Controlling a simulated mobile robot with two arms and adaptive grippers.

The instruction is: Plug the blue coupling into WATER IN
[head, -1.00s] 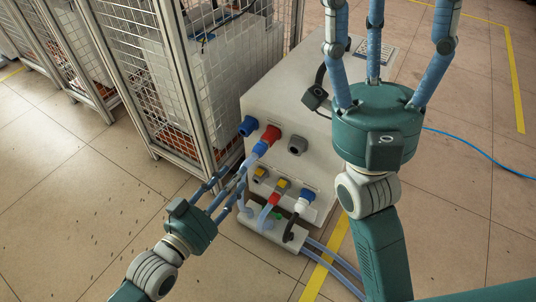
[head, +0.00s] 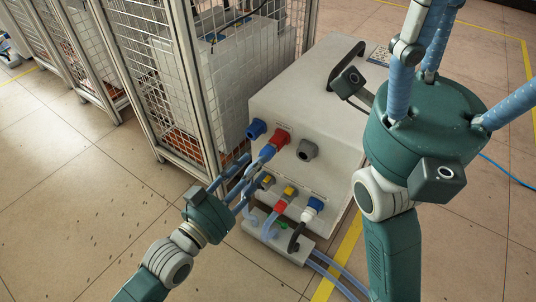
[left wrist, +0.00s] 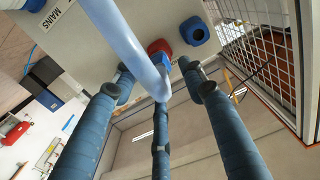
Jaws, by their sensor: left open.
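The blue coupling (head: 266,153) is on a pale blue hose, at the red socket (head: 280,137) on the white cabinet front. In the left wrist view the coupling (left wrist: 165,63) lines up with the red socket; I cannot tell if it is seated. A blue socket (head: 256,129) is just left of the red one; it also shows in the left wrist view (left wrist: 194,31). The WATER IN label is not readable. My left gripper (head: 245,172) is open, its fingers around the hose below the coupling. My right gripper (head: 445,65) has its fingers spread, tips partly out of view.
A grey socket (head: 307,149) is right of the red one. Lower down are yellow fittings (head: 289,192), a red coupling (head: 281,206) and a white-blue one (head: 312,208). A mesh cage (head: 170,90) stands close on the left. A black handle (head: 347,65) is on top.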

